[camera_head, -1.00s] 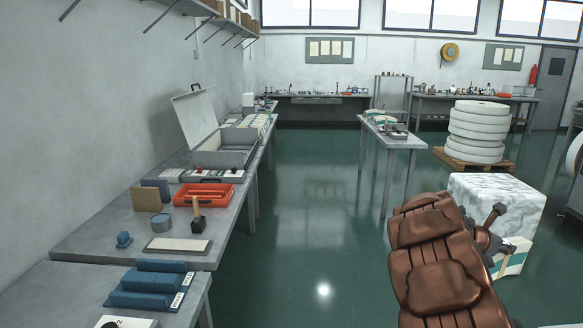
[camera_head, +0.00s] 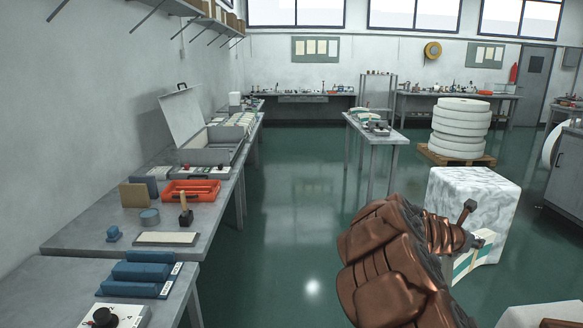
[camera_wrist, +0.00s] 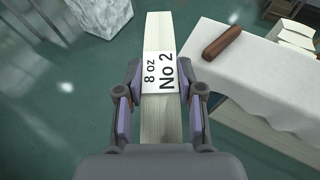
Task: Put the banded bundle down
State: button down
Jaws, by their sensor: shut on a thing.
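The banded bundle (camera_wrist: 159,30) is a long, pale stack with a white paper band (camera_wrist: 160,72) reading "8 oz No 2". My gripper (camera_wrist: 160,95) is shut on it across the band, one finger on each side. The bundle runs away from my wrist and stays in the air over the green floor. In the head view the bundle (camera_head: 472,262) shows as a pale piece with a green stripe at the end of my copper-coloured arm. My gripper (camera_head: 478,240) is small and partly hidden there.
A cloth-covered surface (camera_wrist: 250,85) with a brown roll (camera_wrist: 228,38) lies right of the bundle; its corner (camera_head: 540,314) shows at lower right. A white marbled block (camera_head: 470,200) stands behind my gripper. Workbenches (camera_head: 70,245) line the left; open floor (camera_head: 290,230) lies between.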

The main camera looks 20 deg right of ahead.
jog(key=w+a+n+t+y, duration=0.3)
jog(key=w+a+n+y, duration=0.2)
jog(key=a, duration=1.2)
jog(key=w+a+r+n+t+y, duration=0.1)
jog(key=w+a+n+t+y, duration=0.3)
jog(key=a, duration=1.4)
jog(key=w+a+r+n+t+y, duration=0.1)
jog(key=w+a+n+t+y, duration=0.2)
jog(key=w+a+n+y, duration=0.5)
jog(key=a+n, duration=0.2)
jog(key=a, duration=0.8)
jog(key=shift+w, duration=0.3)
